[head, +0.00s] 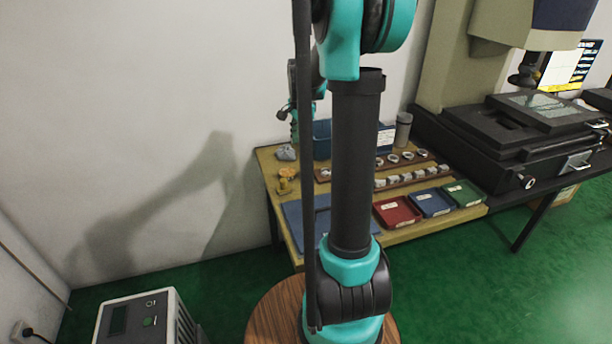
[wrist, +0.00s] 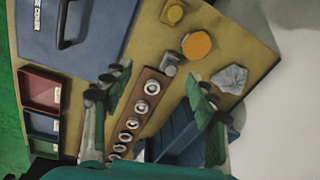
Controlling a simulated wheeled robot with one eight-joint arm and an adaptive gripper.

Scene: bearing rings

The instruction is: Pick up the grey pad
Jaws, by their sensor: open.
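The grey pad (head: 286,152) looks like a crumpled grey piece lying at the back left corner of the wooden bench. In the wrist view the grey pad (wrist: 230,79) lies near the bench edge, on the right, past the right finger. My gripper (wrist: 160,78) is open and above the bench, its fingers on either side of the brown ring rack, with nothing held. The pad is outside the gap between the fingers and apart from them. In the head view my arm hides part of the bench, and the gripper is small near the wall.
An orange round item (wrist: 197,45) and a yellow piece (wrist: 175,13) lie near the pad. A brown rack (wrist: 140,107) holds several rings. A blue bin (wrist: 185,135) stands under the right finger's side. Red (head: 397,211), blue (head: 431,203) and green (head: 462,193) trays line the front.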

